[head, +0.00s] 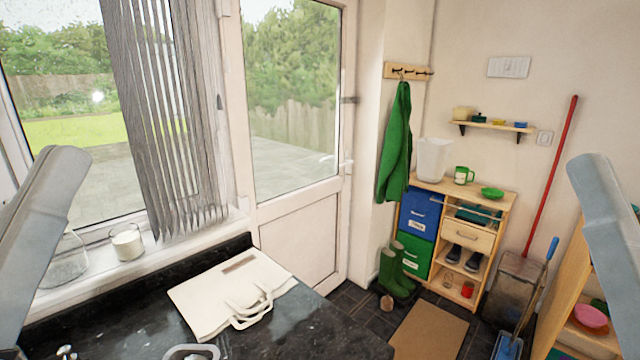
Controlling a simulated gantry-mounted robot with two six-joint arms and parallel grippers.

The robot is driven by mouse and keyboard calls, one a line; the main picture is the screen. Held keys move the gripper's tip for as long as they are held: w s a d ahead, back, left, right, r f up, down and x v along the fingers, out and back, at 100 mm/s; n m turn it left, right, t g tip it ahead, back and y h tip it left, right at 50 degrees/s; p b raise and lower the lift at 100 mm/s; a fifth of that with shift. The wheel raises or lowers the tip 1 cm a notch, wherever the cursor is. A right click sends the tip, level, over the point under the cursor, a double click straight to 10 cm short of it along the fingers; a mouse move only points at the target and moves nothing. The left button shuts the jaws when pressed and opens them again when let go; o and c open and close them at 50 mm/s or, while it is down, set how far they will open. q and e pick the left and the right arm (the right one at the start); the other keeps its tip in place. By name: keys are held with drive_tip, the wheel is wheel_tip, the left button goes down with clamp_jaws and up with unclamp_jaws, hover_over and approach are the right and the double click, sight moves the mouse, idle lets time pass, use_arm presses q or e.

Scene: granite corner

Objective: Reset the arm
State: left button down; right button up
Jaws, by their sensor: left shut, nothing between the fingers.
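My left arm (40,235) rises along the left edge, in front of the window sill and the near end of the counter. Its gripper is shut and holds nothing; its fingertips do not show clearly. My right arm (612,240) rises along the right edge, in front of the wooden shelf. The right gripper is outside the picture. Both arms stand at about the same height, well apart, and neither visibly holds anything.
A cream tote bag (205,300) lies flat on the dark granite counter (305,325). A candle jar (127,242) stands on the sill. A wooden cabinet (462,192), green boots (396,275) and a doormat (428,332) are beyond. The space between my arms is clear.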

use_arm(q)
drive_tip(key=a+r+y+p, duration=0.1)
drive_tip(key=r+y+p, duration=0.1)
drive_tip(key=r+p, duration=0.7)
drive_tip(key=a+r+n+y+p, duration=0.1)
drive_tip(key=a+r+y+p, duration=0.1)
drive_tip(key=r+p, duration=0.8)
drive_tip(key=shift+a+t+y+p, duration=0.15)
drive_tip(key=shift+t+y+p, duration=0.2)
drive_tip(key=shift+y, duration=0.25)
drive_tip(key=shift+w+r, duration=0.1)
